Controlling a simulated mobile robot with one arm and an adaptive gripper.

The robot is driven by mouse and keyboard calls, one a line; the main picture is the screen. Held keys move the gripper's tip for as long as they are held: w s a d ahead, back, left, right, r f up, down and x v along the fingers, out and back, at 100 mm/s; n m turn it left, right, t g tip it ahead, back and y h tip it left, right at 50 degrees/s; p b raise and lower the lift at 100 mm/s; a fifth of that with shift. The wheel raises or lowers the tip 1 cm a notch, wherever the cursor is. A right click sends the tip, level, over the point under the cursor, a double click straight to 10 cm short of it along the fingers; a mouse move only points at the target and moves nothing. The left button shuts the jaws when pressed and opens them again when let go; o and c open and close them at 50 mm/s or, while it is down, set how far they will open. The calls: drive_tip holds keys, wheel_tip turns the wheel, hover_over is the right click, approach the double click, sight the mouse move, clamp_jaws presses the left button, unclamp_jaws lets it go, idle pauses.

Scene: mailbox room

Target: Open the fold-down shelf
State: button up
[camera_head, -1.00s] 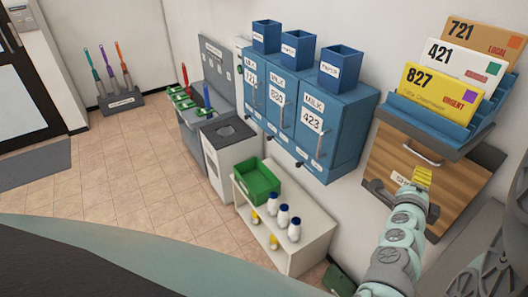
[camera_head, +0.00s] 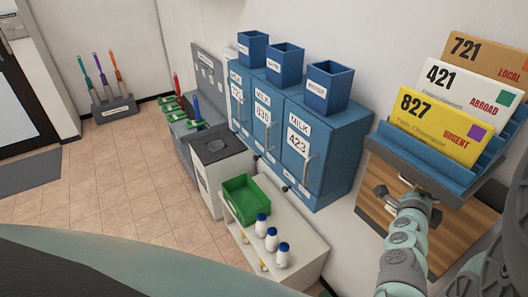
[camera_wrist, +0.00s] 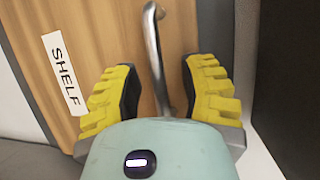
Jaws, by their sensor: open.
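The fold-down shelf is a wooden panel (camera_head: 440,235) on the right wall, below a blue letter rack; it looks shut. In the wrist view its wooden face (camera_wrist: 95,25) carries a white "SHELF" label (camera_wrist: 63,73) and a metal bar handle (camera_wrist: 153,45). My gripper (camera_wrist: 160,75) is open, with one yellow finger pad on each side of the handle. The handle runs between the pads, with gaps visible on both sides. Its lower end is hidden behind my gripper's body. In the head view, my gripper (camera_head: 405,192) is in front of the panel's upper part and partly covers it.
The blue letter rack (camera_head: 425,158) above the panel holds several numbered envelopes. Blue milk lockers (camera_head: 312,160) hang to the left. A low white shelf unit (camera_head: 300,255) with a green crate (camera_head: 246,199) and white bottles stands below them. The tiled floor (camera_head: 120,180) is open at left.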

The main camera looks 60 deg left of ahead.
drive_tip(key=shift+o, duration=0.2)
drive_tip(key=shift+s, duration=0.1)
clamp_jaws()
drive_tip(key=shift+f, duration=0.1)
